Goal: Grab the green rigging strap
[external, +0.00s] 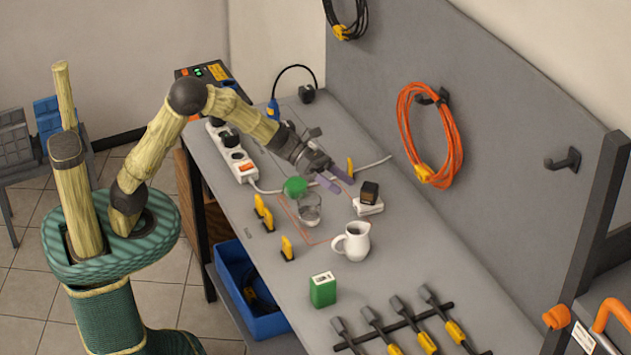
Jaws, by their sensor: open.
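A small rounded green bundle (295,187), which looks like the green rigging strap, lies on the grey workbench (395,305). It sits just left of my gripper, behind a clear glass; its finer shape is too small to tell. My gripper (335,179) is open, with its two purple fingers apart and nothing seen between them. The fingers are above the bench, to the right of the green bundle and apart from it in the picture. Their exact height is unclear.
The clear glass (309,210) stands close by. Several yellow clips, a white jug (352,242), a white block (368,206) with a black piece, and a green box (322,290) stand around. A power strip (232,152) lies left; an orange cable (402,120) hangs on the back panel.

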